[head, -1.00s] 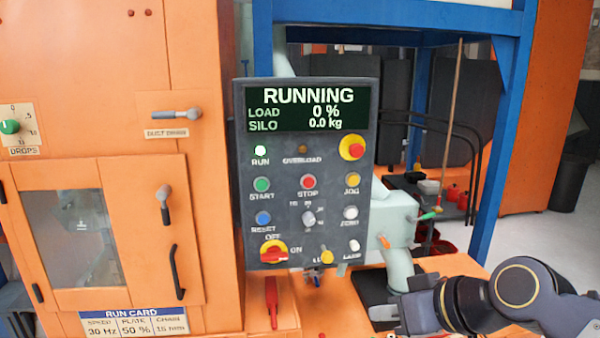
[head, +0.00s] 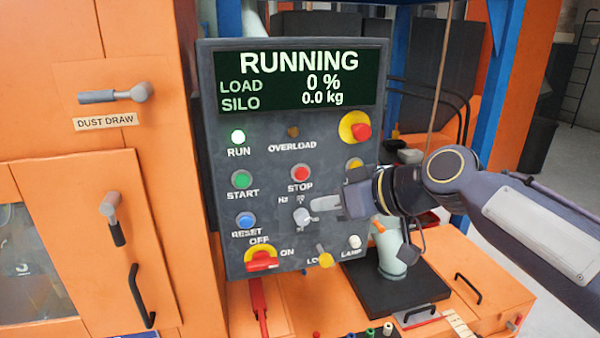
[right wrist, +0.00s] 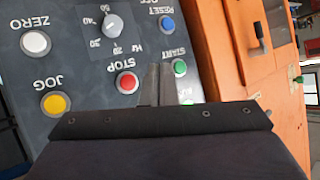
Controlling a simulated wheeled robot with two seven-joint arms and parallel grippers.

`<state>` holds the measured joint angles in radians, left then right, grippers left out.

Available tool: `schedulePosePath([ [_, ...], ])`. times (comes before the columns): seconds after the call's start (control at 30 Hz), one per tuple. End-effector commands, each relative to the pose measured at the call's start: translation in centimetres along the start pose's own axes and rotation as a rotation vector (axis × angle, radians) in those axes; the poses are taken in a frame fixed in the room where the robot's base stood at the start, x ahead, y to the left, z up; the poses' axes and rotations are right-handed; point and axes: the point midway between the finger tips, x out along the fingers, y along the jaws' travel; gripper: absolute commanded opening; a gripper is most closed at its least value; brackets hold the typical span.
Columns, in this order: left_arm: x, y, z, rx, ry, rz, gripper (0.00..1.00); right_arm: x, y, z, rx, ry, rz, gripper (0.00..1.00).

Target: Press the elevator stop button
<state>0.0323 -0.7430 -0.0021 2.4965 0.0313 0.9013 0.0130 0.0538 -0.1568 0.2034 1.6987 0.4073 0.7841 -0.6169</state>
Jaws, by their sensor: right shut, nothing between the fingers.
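The red stop button (head: 300,174) is on the grey control panel (head: 215,90), under the overload lamp and right of the green start button (head: 241,179). The panel display (head: 298,80) reads RUNNING, load 0 %, silo 0.0 kg, and the green run lamp (head: 238,137) is lit. My right gripper (head: 316,203) is shut and empty, in front of the panel just below and right of the stop button. In the right wrist view, upside down, its fingers (right wrist: 156,82) show between the stop button (right wrist: 127,82) and the start button (right wrist: 180,66). Contact with the panel cannot be told. My left gripper is out of view.
A red emergency knob (head: 362,131) on yellow sits at the panel's upper right. The blue reset button (head: 246,221), speed dial (head: 302,217) and red off/on switch (head: 262,261) are close by. An orange cabinet (head: 60,200) stands left.

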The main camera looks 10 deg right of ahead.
Motion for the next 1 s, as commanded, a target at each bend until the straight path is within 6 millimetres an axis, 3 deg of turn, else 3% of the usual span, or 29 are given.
schedulePosePath([
  [0.27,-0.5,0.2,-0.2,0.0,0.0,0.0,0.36,0.6,0.4,-0.6,0.002,-0.002,-0.001,0.0],
  [0.67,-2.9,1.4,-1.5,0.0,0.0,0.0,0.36,4.3,3.1,-3.4,0.002,-0.003,-0.001,0.0],
  [1.0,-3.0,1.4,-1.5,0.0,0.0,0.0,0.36,6.1,4.4,-4.4,0.001,-0.001,0.0,0.0],
])
